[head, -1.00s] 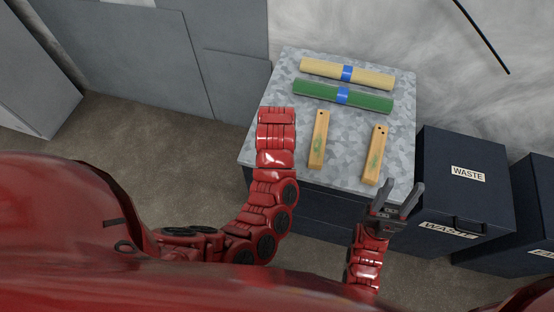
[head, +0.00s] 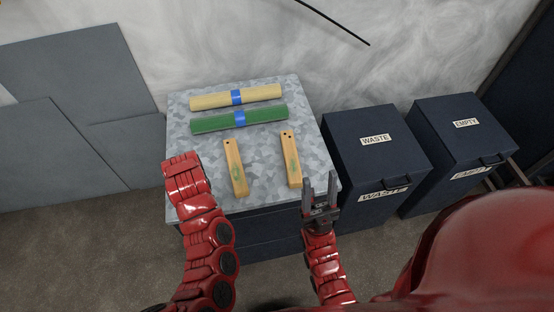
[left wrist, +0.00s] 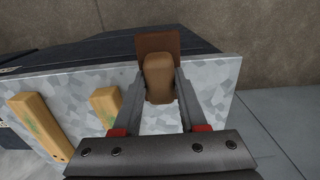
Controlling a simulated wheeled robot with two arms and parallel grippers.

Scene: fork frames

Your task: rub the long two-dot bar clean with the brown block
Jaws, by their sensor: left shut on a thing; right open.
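Two tan bars lie on the grey speckled table (head: 208,90), each with a green smear. The right one, the two-dot bar (head: 292,165), has dark dots near its far end; it shows at left in the left wrist view (left wrist: 36,122). The other bar (head: 236,167) seems to have one dot. My left gripper (left wrist: 160,92) is shut on the brown block (left wrist: 159,76), near the table's edge and apart from both bars. In the head view my left arm hides that gripper and block. My right gripper (head: 320,190) is open and empty at the table's front right corner.
A cream roll (head: 210,101) and a green roll (head: 265,117), both with blue bands, lie across the table's far part. Dark bins labelled WASTE (head: 345,140) and EMPTY (head: 440,112) stand to the right. Grey panels (head: 65,60) lean at left.

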